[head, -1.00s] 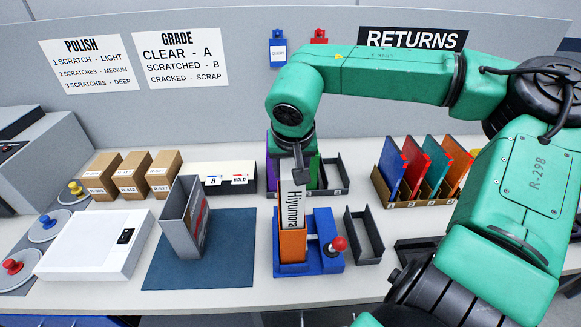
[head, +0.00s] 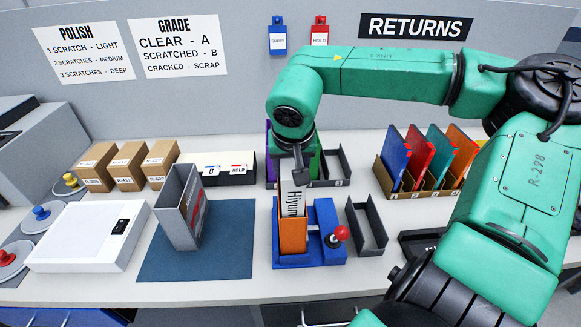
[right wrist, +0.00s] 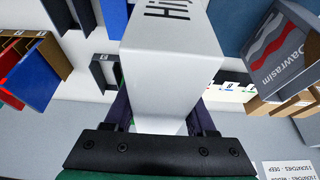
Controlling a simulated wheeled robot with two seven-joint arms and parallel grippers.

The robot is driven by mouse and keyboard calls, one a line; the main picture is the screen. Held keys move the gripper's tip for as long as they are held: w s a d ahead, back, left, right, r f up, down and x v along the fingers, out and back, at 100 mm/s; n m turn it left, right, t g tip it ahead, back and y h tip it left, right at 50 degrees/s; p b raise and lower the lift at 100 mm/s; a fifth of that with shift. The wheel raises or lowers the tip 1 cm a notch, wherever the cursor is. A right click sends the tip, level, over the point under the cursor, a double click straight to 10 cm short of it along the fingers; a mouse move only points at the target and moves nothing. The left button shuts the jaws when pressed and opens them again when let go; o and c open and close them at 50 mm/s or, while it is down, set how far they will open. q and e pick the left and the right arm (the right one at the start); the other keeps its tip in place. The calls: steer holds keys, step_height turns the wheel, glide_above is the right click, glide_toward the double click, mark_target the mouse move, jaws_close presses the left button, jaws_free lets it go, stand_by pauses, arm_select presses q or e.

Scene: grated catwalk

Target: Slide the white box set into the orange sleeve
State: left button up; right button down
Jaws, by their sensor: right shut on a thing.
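The white box set (head: 297,203), printed "Hiyum…" on its visible side, stands upright with its lower part inside the orange sleeve (head: 292,238). The sleeve stands in a blue holder (head: 322,218) with a red-knobbed lever. My right gripper (head: 301,172) is above the sleeve, shut on the top end of the white box set. In the right wrist view the white box set (right wrist: 172,58) runs up from between the fingers (right wrist: 160,122). The sleeve is not clearly seen there. My left gripper is not in view.
A grey slipcase (head: 181,210) stands on a blue mat (head: 225,262) to the left. An empty dark tray (head: 367,228) lies right of the holder. Behind are a black rack (head: 335,166) and a bin of coloured folders (head: 428,165). A white device (head: 85,238) is far left.

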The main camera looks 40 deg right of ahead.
step_height(320, 180, down, 2)
steer(key=shift+f+b, duration=0.1)
steer(key=shift+b, duration=0.75)
steer(key=shift+c, duration=0.7)
jaws_free()
steer(key=shift+o, duration=0.7)
steer(key=shift+r+p, duration=3.2)
steer(key=shift+r, duration=0.85)
steer(key=shift+f, duration=0.1)
